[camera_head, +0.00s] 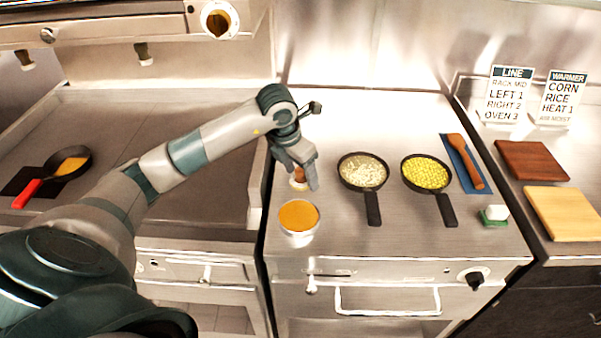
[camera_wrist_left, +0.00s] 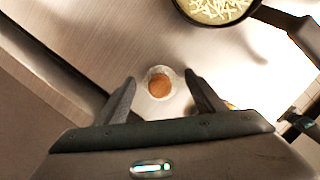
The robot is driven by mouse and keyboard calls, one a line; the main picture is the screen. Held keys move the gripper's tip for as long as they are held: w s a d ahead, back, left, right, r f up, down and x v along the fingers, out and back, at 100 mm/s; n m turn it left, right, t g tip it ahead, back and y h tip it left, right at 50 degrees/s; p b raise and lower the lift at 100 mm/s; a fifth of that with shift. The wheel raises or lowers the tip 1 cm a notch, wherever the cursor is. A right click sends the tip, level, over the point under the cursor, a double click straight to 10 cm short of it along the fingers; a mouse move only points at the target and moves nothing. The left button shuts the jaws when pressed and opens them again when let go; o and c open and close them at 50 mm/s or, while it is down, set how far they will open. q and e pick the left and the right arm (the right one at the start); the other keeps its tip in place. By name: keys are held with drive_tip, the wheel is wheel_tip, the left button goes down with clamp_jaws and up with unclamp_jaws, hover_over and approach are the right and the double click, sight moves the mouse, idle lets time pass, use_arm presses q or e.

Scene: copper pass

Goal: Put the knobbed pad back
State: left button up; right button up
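A small round pale pad with a brown knob (camera_head: 298,178) sits on the steel top near its left edge, behind a white tub. I take it for the knobbed pad; it also shows in the left wrist view (camera_wrist_left: 160,84). My left gripper (camera_head: 303,175) is above it, pointing down. In the left wrist view the fingers (camera_wrist_left: 162,92) are spread apart, with the pad showing between them and nothing held. I cannot tell whether the fingers touch it. In the head view the gripper partly hides the pad. My right gripper is in no view.
The white tub (camera_head: 298,236) with orange contents stands in front of the pad. Pans of pale shreds (camera_head: 362,171) and yellow corn (camera_head: 426,173) are to the right. Farther right are a spoon on a blue mat (camera_head: 452,148), a green-and-white block (camera_head: 494,215) and two boards (camera_head: 567,212).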

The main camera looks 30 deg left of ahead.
sight(293, 185)
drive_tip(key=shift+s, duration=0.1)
use_arm(q)
drive_tip(key=shift+r, duration=0.1)
drive_tip(key=shift+s+r, duration=0.1)
drive_tip(key=shift+r, duration=0.45)
drive_tip(key=shift+s+a+r, duration=0.1)
drive_tip(key=shift+s+r, duration=0.05)
drive_tip(key=shift+r, duration=0.5)
drive_tip(key=b+v, duration=0.2)
drive_tip(key=v, duration=0.7)
drive_tip(key=shift+r, duration=0.3)
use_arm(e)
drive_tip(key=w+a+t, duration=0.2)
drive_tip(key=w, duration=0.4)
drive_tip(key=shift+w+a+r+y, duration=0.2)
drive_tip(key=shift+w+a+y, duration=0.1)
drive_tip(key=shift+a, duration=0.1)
